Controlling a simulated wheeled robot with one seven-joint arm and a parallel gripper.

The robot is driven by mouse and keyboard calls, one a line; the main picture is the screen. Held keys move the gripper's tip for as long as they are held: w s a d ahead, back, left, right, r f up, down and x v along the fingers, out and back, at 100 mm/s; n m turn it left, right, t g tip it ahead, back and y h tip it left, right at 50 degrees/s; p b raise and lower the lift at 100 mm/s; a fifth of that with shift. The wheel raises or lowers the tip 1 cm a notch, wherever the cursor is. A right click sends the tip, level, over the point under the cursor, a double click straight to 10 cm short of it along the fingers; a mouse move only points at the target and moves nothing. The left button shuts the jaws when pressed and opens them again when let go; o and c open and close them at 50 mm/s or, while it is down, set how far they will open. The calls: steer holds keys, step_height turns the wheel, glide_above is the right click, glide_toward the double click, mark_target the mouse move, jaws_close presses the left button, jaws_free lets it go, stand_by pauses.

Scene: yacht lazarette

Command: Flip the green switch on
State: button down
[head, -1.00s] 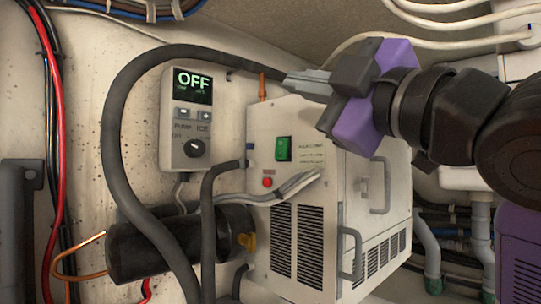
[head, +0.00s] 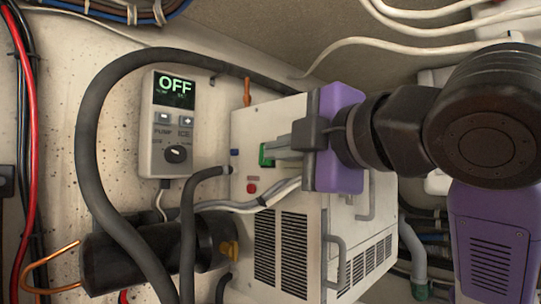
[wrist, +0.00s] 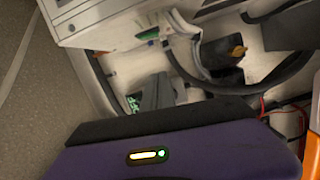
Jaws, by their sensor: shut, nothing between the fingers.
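The green switch (head: 264,157) is on the front of the white box (head: 243,128), right of the controller. My gripper (head: 270,152) is shut and empty, its fingertips in front of the switch and covering most of it. Only a green edge shows at the left of the tips; I cannot tell whether they touch it or which way it is tipped. In the wrist view my fingers (wrist: 158,92) point toward the panel.
The wall controller (head: 172,150) has a display reading OFF. A red button (head: 252,188) sits just below the switch. A thick black hose (head: 92,130) loops at the left, and grey cables (head: 230,207) cross the box's front. A black cylinder (head: 140,258) is lower left.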

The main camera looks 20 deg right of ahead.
mark_target(267, 160)
steer(key=w+d+p, duration=0.2)
steer(key=w+p, duration=0.1)
steer(key=w, duration=0.8)
steer(key=shift+f, duration=0.4)
steer(key=shift+d, duration=0.15)
steer(key=shift+w+d+f, duration=0.1)
steer(key=shift+d, duration=0.2)
steer(key=shift+a, duration=0.1)
